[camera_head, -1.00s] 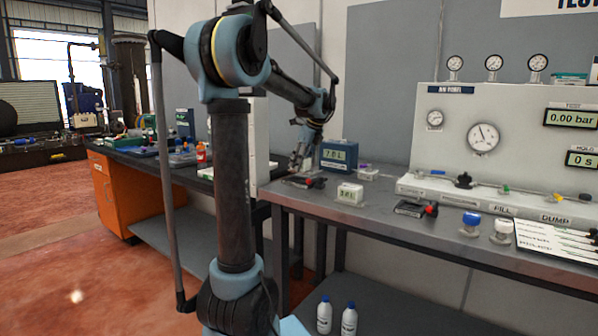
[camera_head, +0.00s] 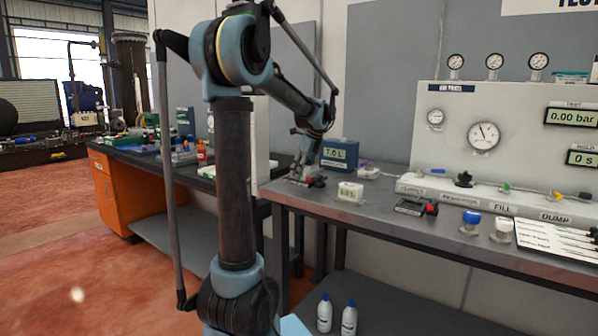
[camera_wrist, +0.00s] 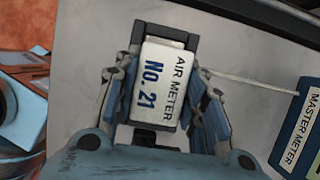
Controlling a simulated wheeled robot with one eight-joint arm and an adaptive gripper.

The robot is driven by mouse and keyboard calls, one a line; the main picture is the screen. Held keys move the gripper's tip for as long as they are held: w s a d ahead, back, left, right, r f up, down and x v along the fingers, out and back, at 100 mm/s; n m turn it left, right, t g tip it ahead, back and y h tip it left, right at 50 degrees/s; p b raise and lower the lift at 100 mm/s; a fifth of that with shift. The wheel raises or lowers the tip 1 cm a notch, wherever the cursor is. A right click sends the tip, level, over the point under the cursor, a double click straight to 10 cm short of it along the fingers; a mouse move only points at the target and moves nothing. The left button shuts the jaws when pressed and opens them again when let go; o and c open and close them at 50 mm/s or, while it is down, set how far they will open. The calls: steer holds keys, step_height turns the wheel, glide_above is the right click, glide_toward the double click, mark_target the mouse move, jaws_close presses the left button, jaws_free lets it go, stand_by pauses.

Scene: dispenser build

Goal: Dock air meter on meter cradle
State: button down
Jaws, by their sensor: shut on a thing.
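The air meter (camera_wrist: 162,85) is a white block labelled "AIR METER No. 21" in the wrist view. My gripper (camera_wrist: 163,92) is shut on it, with one finger along each side. The dark meter cradle (camera_wrist: 166,30) shows just past the meter's top end, and the meter overlaps it. I cannot tell whether the meter is seated in it or just above. In the head view my gripper (camera_head: 298,178) is low at the left end of the bench, at the dark cradle with a red part (camera_head: 318,182). The meter is hardly visible there.
The blue master meter (camera_head: 339,154) stands close behind, to the right; it also shows in the wrist view (camera_wrist: 297,140).

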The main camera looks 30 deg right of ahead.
steer(key=c, duration=1)
jaws_free()
steer(key=shift+r, duration=0.6)
steer(key=v, duration=1.2)
steer(key=s+a+f+n+g, duration=0.1)
steer(key=a+f+n, duration=0.35)
steer(key=a, duration=0.45)
steer(key=s+a+f+n, duration=0.1)
steer(key=a+f+n, duration=0.3)
steer(key=a, duration=0.5)
steer(key=s+a+f+n+g, duration=0.1)
steer(key=a+f+n, duration=0.1)
steer(key=a+n, duration=0.6)
steer(key=s+a+f+n+h, duration=0.1)
steer(key=s+a+f+n, duration=0.6)
steer(key=f, duration=0.3)
steer(key=s+a+f+n, duration=0.8)
steer(key=s+a+f, duration=0.1)
steer(key=f, duration=0.1)
steer(key=shift+s+a+f+h, duration=0.2)
steer(key=shift+a+f+h, duration=0.1)
steer(key=shift+f+h, duration=0.1)
